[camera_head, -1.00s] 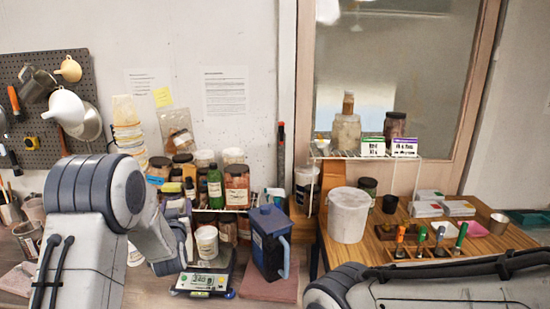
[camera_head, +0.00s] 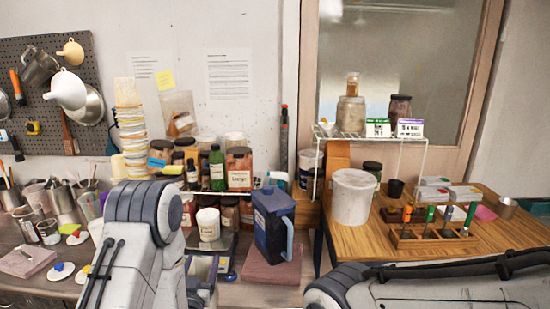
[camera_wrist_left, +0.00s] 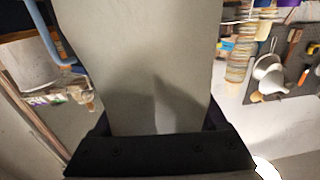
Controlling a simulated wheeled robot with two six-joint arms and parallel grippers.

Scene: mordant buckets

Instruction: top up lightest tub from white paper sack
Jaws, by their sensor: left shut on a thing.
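My left gripper (camera_head: 203,283) is low at the front, partly hidden by my own arm in the head view. In the left wrist view its dark jaws (camera_wrist_left: 160,145) are shut on a broad, smooth, off-white thing (camera_wrist_left: 140,60) that looks like the white paper sack. The sack's mouth and contents do not show. A small white tub (camera_head: 208,223) stands upright beyond the gripper, by the scale (camera_head: 222,266), which is mostly hidden. A larger white tub (camera_head: 352,197) stands on the wooden table. I cannot tell which tub is lightest. My right gripper is out of view.
A blue jug (camera_head: 272,222) stands on a reddish slab right of the scale. Jars (camera_head: 238,168) crowd the shelf behind. Beakers (camera_head: 47,230) and small dishes (camera_head: 62,271) fill the left bench. A wooden rack (camera_head: 430,236) stands on the right table (camera_head: 500,228).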

